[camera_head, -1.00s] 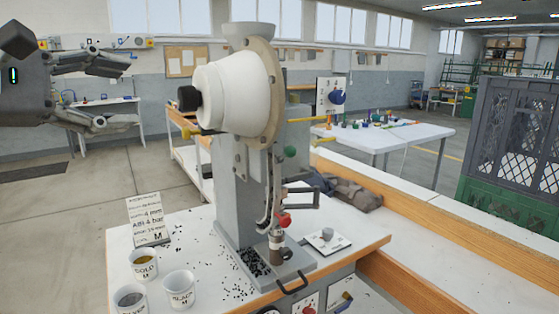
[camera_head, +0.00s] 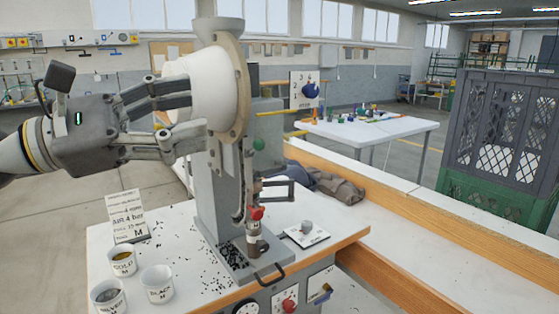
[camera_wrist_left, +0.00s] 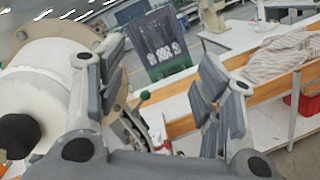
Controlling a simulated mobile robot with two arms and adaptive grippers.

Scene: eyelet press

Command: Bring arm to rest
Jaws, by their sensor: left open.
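My left gripper (camera_head: 192,116) is open and empty in the head view. Its two fingers reach in from the left across the white drum (camera_head: 190,82) of the eyelet press (camera_head: 212,182); I cannot tell whether they touch it. The black knob on the drum is hidden behind the gripper in the head view. In the left wrist view my left gripper (camera_wrist_left: 160,95) shows spread fingers with nothing between them. The white drum (camera_wrist_left: 42,75) and its black knob (camera_wrist_left: 18,134) are to the left there. My right gripper is not in view.
The press stands on a white bench top (camera_head: 185,275) with white cups, such as the gold one (camera_head: 123,262), and a printed card (camera_head: 127,216). Small dark eyelets lie scattered around its base. A grey crate (camera_head: 505,130) stands at the right. Floor at the left is open.

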